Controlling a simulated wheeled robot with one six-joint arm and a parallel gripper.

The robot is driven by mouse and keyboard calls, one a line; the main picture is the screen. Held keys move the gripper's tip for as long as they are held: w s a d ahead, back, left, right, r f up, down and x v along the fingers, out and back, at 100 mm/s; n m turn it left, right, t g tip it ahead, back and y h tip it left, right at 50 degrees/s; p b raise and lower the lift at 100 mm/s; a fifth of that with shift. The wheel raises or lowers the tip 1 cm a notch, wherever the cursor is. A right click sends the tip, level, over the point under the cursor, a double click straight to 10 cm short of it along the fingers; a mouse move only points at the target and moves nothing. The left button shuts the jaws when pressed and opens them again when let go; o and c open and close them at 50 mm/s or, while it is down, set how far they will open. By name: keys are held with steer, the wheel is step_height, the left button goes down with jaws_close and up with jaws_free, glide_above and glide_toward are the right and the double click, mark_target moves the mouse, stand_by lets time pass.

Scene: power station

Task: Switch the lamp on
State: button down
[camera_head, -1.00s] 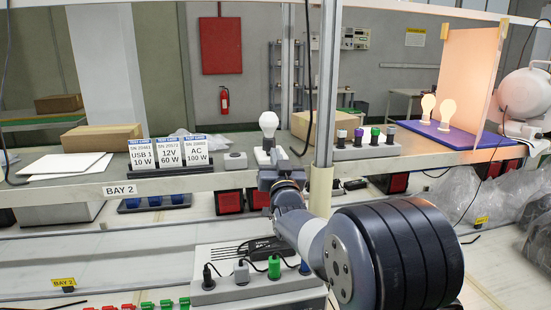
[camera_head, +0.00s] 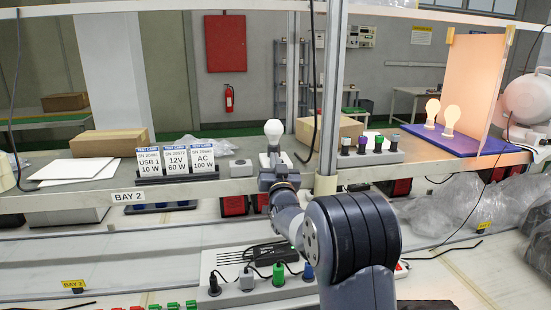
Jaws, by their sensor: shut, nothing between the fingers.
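A white bulb-shaped lamp (camera_head: 273,130) stands upright on the shelf in front of me, its glass plain white with no visible glow. Its pale base (camera_head: 287,160) is partly hidden behind my gripper. My gripper (camera_head: 273,163) is at the shelf's front edge, just below the bulb in the picture. It is shut and empty; its fingertips are hard to make out, and I cannot tell whether it touches the base. A small grey box (camera_head: 240,168) sits on the shelf left of the lamp.
Test cards (camera_head: 174,160) stand left on the shelf. A plug strip (camera_head: 368,157) and two warm-toned bulbs (camera_head: 433,110) on a blue mat (camera_head: 470,145) are right. A post (camera_head: 329,100) rises right of my gripper. Below lies another plug strip (camera_head: 255,294) with cables.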

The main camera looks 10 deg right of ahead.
steer(key=f+n+b, duration=0.1)
steer(key=b, duration=0.2)
steer(key=shift+f, duration=0.15)
steer(key=shift+r+p, duration=0.5)
steer(key=shift+r, duration=0.2)
steer(key=r, duration=0.2)
steer(key=s+r, duration=0.1)
steer(key=shift+a, duration=0.25)
steer(key=b+v, duration=0.3)
steer(key=v, duration=0.6)
steer(key=shift+d, duration=0.35)
steer(key=shift+r, duration=0.1)
steer(key=w+r+m+p, duration=0.1)
steer(key=w+r+p, duration=0.15)
steer(key=w, duration=0.25)
steer(key=shift+f+b+v, duration=0.2)
steer(key=shift+b+v, duration=0.75)
steer(key=shift+v, duration=1.7)
